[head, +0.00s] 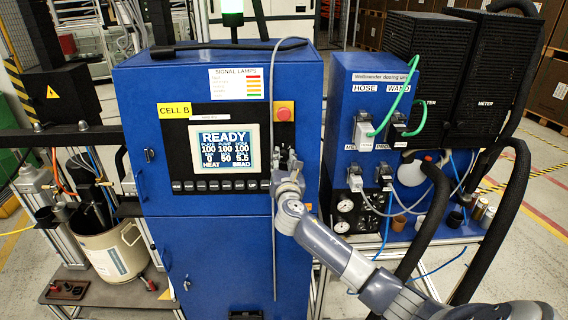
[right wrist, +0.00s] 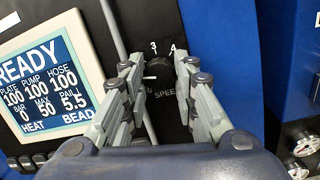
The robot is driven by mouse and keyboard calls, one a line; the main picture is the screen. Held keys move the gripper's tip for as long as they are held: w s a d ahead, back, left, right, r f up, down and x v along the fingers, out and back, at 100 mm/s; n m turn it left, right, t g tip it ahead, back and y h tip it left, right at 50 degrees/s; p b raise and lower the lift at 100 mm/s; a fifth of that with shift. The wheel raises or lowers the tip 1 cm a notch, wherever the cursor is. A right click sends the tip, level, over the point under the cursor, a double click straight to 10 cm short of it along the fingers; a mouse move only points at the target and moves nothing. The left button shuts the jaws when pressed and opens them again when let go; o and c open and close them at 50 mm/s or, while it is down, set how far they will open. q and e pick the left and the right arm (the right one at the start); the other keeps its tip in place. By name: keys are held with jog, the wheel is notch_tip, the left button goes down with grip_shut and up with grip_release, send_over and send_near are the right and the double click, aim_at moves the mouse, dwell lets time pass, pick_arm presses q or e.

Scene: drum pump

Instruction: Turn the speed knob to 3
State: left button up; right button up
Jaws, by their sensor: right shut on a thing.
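The blue control cabinet (head: 215,240) has a black panel with a screen (head: 224,147) reading READY. In the right wrist view the round black speed knob (right wrist: 158,68) sits on the panel, with marks 3 and 4 above it and the word SPEED (right wrist: 166,93) below. My right gripper (right wrist: 157,62) is shut on the knob, one finger on each side. A pale mark shows on the knob's left part, but I cannot tell its exact setting. In the head view my right gripper (head: 289,166) is at the panel's right side and hides the knob. My left gripper is not in view.
A red button on a yellow plate (head: 284,111) is just above my right gripper. A row of dark buttons (head: 220,186) runs under the screen. A blue dosing unit (head: 357,95) with hoses stands to the right. A pail (head: 115,253) stands at the left.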

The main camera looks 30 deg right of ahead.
jog(key=m+h+b, duration=0.1)
jog(key=m+b, duration=0.1)
jog(key=m, duration=0.2)
jog(key=shift+w+a+f+g, duration=0.1)
jog(key=shift+g, duration=0.3)
jog(key=m+g+h+b, duration=0.1)
jog(key=m+b, duration=0.1)
jog(key=m, duration=0.3)
jog(key=shift+a+m, duration=0.1)
jog(key=shift+m, duration=0.3)
jog(key=m+b, duration=0.1)
jog(key=m, duration=0.2)
jog(key=shift+m+g, duration=0.4)
jog(key=shift+r+m+g+b, duration=0.2)
jog(key=shift+m+g+b, duration=0.4)
jog(key=shift+m, duration=1.3)
jog(key=o, duration=1.1)
jog(key=v, duration=1.2)
jog(key=shift+f, duration=0.3)
